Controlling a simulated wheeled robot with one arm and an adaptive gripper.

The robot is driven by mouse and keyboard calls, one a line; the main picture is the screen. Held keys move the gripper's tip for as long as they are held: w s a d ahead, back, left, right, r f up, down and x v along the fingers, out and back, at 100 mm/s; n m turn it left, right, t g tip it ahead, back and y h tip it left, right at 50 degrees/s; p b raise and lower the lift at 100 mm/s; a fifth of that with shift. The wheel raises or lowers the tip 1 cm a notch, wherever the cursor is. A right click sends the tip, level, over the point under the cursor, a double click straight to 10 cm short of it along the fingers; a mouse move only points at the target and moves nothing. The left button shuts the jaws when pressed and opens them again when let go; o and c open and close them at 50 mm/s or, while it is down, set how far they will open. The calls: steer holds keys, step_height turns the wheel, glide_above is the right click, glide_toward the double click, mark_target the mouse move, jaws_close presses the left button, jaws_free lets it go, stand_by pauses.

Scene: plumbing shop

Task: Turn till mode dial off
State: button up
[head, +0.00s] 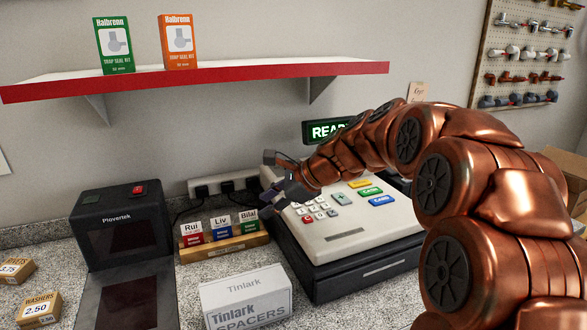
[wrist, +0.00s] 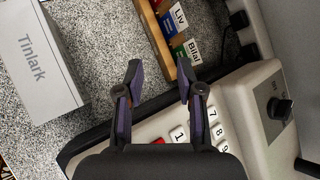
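The till (head: 340,238) is a cream register on a dark drawer, standing on the counter. In the head view my gripper and arm hide the dial. My gripper (head: 272,178) is open and empty above the till's left side. In the wrist view its fingertips (wrist: 159,78) are apart, and the dial lies right of them, not between them.
A wooden rack of labelled cards (head: 225,247) stands left of the till. A Tinlark spacers box (head: 246,300) sits in front of it. A black Plovertek machine (head: 122,230) is further left. A red-edged shelf (head: 200,80) with two boxes hangs above.

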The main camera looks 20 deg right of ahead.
mark_target(291, 161)
steer(key=w+d+m+t, duration=0.1)
steer(key=w+d+m, duration=0.1)
steer(key=w+d, duration=0.1)
steer(key=w+d+r+m+t+b, duration=0.1)
steer(key=w+d+m, duration=0.1)
steer(key=w+d, duration=0.1)
steer(key=shift+d+r, duration=0.2)
steer(key=shift+d, duration=0.1)
steer(key=w+d+m+t, duration=0.1)
steer(key=d+m, duration=0.1)
steer(key=d, duration=0.1)
steer(key=w+d+r+m+t+b, duration=0.1)
steer(key=w+d+m, duration=0.1)
steer(key=d, duration=0.1)
steer(key=w+d+r+m+t+h, duration=0.1)
steer(key=w+d+m, duration=0.1)
steer(key=d, duration=0.1)
steer(key=shift+w+d+r, duration=0.1)
steer(key=shift+d, duration=0.25)
steer(key=shift+w, duration=0.2)
steer(key=x, duration=0.7)
steer(key=shift+w+a+r, duration=0.1)
steer(key=shift+w, duration=0.05)
jaws_close()
